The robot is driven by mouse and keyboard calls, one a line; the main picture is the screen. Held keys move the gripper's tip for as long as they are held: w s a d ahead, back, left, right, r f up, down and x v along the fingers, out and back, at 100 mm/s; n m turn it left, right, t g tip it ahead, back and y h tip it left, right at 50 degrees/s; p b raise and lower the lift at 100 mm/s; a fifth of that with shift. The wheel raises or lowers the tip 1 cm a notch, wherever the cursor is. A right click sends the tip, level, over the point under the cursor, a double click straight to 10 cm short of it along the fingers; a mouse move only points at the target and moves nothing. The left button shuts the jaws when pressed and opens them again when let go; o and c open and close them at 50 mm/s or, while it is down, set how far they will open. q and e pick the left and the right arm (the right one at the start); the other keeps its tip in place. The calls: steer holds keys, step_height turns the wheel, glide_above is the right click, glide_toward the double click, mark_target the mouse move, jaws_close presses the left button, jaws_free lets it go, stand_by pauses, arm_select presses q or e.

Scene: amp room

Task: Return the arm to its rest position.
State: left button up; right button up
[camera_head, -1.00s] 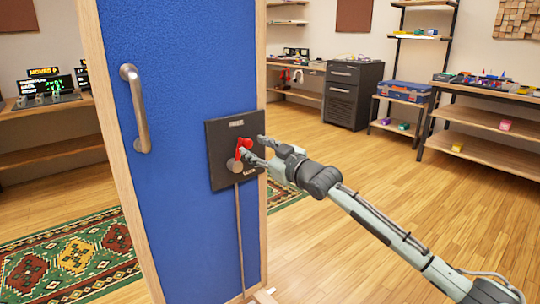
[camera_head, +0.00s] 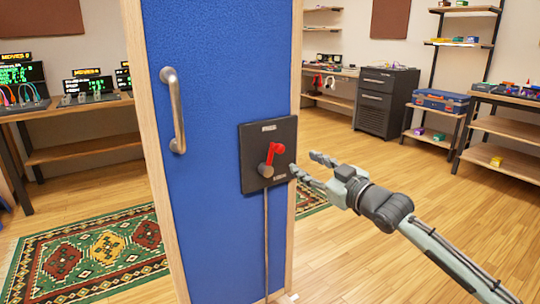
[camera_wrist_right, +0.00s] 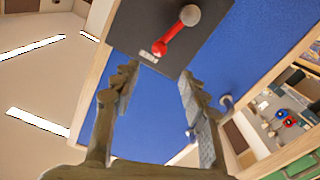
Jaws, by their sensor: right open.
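My right gripper (camera_head: 308,166) is open and empty. In the head view its fingertips are at the right edge of the black lever plate, clear of the red lever (camera_head: 272,156). The lever and its grey round hub sit on the black plate (camera_head: 254,131), which is fixed to a blue panel (camera_head: 225,60) with a wooden frame. In the right wrist view the lever (camera_wrist_right: 176,32) and plate (camera_wrist_right: 130,22) show beyond the two spread fingers (camera_wrist_right: 158,100), with nothing between them. My left gripper is not in view.
A metal handle (camera_head: 175,110) stands out from the blue panel. A dark drawer cabinet (camera_head: 385,98), a shelf with a blue case (camera_head: 441,101) and a workbench (camera_head: 505,126) stand at the back right. The wooden floor (camera_head: 370,250) around my right arm is open.

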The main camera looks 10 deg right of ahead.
steer(key=s+f+m+g+h, duration=0.15)
steer(key=s+f, duration=0.25)
steer(key=f, duration=0.5)
steer(key=s+f+m+g+h+p, duration=0.1)
steer(key=s+f+g+h, duration=0.2)
steer(key=f, duration=0.6)
steer(key=s+f+m+g, duration=0.1)
steer(key=s+f+g, duration=0.1)
steer(key=s+f, duration=0.5)
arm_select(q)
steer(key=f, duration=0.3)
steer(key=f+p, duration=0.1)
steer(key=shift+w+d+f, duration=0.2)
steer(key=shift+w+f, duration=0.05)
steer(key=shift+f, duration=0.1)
arm_select(e)
steer(key=s+d+f+m+g+h, duration=0.1)
steer(key=s+f+g, duration=0.2)
steer(key=s+f, duration=0.5)
steer(key=s+d+f+m+g+h, duration=0.1)
steer(key=s+f+g, duration=0.3)
steer(key=s+f, duration=0.5)
steer(key=s+d+h, duration=0.1)
steer(key=s, duration=0.5)
steer(key=shift+s+d+m, duration=0.25)
steer(key=shift+s+m, duration=0.1)
